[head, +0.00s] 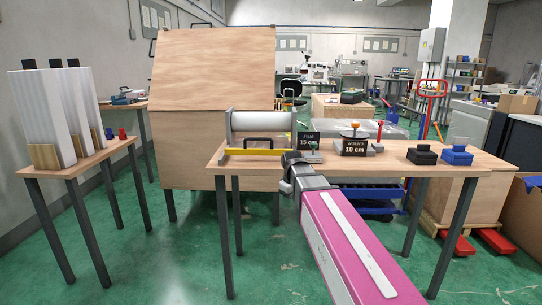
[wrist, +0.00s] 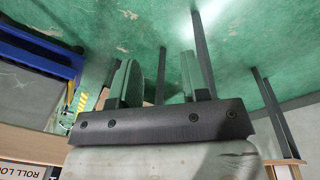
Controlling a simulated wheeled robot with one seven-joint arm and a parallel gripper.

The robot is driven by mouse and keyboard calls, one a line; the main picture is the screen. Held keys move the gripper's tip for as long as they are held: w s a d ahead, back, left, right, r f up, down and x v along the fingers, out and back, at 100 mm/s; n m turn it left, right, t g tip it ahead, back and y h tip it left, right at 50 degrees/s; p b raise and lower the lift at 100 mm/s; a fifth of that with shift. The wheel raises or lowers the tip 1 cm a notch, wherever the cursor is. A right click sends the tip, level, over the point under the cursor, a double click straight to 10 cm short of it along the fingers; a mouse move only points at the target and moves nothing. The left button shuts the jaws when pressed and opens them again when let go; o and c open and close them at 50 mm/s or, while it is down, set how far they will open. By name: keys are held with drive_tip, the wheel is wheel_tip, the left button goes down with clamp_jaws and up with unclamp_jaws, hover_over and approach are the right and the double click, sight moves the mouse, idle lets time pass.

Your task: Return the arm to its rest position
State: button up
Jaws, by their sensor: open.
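My arm (head: 352,250), pink and white, reaches forward from the lower right of the head view to the front edge of the wooden table (head: 420,160). Its dark end lies in front of that edge, and the fingers are hard to make out there. In the wrist view my gripper (wrist: 164,78) has its two fingers spread apart. Green floor shows between them and nothing is held.
A side table (head: 80,163) holds tall white blocks.

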drive_tip(key=s+d+f+m, duration=0.4)
drive_tip(key=s+f, duration=0.3)
drive_tip(key=f, duration=0.3)
drive_tip(key=s+d+f+m+g, duration=0.1)
drive_tip(key=s+d+f+m, duration=0.3)
drive_tip(key=f, duration=0.7)
drive_tip(key=s+d, duration=0.2)
drive_tip(key=s, duration=0.1)
drive_tip(key=shift+s+d+m, duration=0.15)
drive_tip(key=shift+d+m, duration=0.15)
drive_tip(key=shift+d, duration=0.1)
